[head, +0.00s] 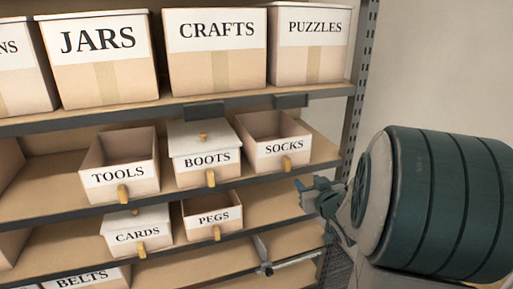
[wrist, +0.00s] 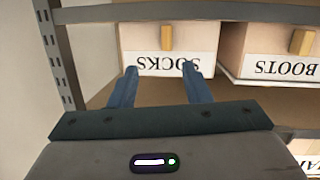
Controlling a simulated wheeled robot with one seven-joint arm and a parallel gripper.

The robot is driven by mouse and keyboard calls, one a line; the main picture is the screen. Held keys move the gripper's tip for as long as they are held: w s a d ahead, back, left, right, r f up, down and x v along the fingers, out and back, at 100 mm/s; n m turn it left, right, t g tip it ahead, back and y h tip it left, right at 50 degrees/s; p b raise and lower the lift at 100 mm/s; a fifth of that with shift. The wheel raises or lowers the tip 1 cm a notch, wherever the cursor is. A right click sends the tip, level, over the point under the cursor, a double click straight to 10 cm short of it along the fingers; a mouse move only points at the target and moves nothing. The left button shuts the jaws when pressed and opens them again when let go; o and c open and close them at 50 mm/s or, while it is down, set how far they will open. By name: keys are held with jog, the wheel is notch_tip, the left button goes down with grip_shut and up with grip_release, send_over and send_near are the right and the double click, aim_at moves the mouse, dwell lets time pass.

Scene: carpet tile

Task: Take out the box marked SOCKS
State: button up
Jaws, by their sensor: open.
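The box marked SOCKS (head: 283,150) stands on the middle shelf at its right end, in the head view. It is open-topped, tan inside, with a white label and a wooden handle (head: 286,163) low on its front. In the wrist view the SOCKS box (wrist: 145,37) appears upside down, with its handle (wrist: 166,37) above the label. My gripper (head: 311,190) is in front of the shelf, below and right of the box in the head view. Its two fingers (wrist: 160,69) are spread and empty, pointing toward the box's label; I cannot tell the exact gap.
The lidded BOOTS box (head: 205,160) stands left of SOCKS, with the TOOLS box (head: 120,170) beyond. CARDS (head: 137,233) and PEGS (head: 213,217) are on the shelf below. A perforated metal upright (head: 360,85) is right of SOCKS. Bare shelf lies between SOCKS and the upright.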

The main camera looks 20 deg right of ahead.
jog(key=d+t+y, duration=0.1)
jog(key=t+y, duration=0.1)
send_near(289, 162)
jog(key=w+r, duration=0.1)
jog(key=w, duration=0.4)
jog(key=w+f, duration=0.1)
jog(key=w, duration=0.2)
jog(key=shift+w+a+f+b, duration=0.2)
jog(key=shift+w+a+b, duration=0.05)
jog(key=shift+w+b, duration=0.05)
jog(key=shift+w, duration=0.35)
grip_shut()
